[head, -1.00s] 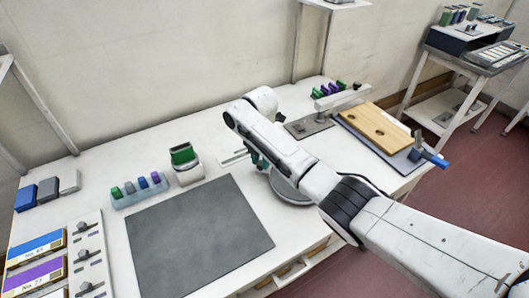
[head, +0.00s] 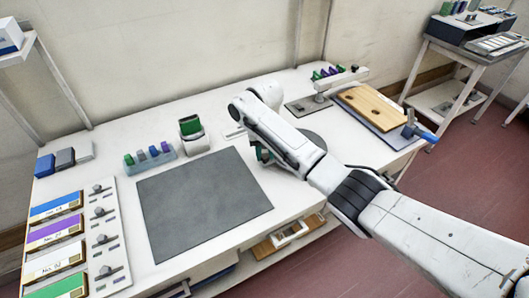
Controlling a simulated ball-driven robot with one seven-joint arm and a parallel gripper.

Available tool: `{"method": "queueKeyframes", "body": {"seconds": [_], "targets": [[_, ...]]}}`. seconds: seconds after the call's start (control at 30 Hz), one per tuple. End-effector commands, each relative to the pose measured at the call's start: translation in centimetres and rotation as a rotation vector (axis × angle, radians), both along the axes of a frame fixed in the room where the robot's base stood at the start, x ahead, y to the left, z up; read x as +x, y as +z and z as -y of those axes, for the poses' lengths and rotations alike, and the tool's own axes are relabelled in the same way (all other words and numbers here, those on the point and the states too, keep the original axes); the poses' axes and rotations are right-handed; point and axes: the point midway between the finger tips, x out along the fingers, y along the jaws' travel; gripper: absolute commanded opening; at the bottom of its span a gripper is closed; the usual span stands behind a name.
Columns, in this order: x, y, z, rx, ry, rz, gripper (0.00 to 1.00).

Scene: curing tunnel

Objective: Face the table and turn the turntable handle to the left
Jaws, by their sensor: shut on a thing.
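The turntable (head: 314,137) is a round grey disc on the white table (head: 105,160), right of the dark grey mat. My arm crosses over it and hides most of it, so only an edge shows past the arm. My gripper (head: 263,153) points down at the disc's left side, close to the mat's upper right edge. A green part shows at its tip. It is shut on what appears to be the turntable handle; the fingertips and the handle are mostly hidden by my arm.
The dark grey mat (head: 203,205) lies bare in front. A wooden board (head: 371,106) with a blue-handled clamp (head: 424,133) lies at right. Labelled boxes (head: 56,232) stand at left.

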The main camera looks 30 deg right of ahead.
Motion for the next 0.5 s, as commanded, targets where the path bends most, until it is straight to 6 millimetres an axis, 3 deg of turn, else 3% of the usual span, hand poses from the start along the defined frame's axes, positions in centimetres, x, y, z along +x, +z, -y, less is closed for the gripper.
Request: {"method": "queueKeyframes", "body": {"seconds": [0.5], "targets": [[0.15, 0.4, -0.04, -0.001, 0.047, 0.004, 0.0]]}}
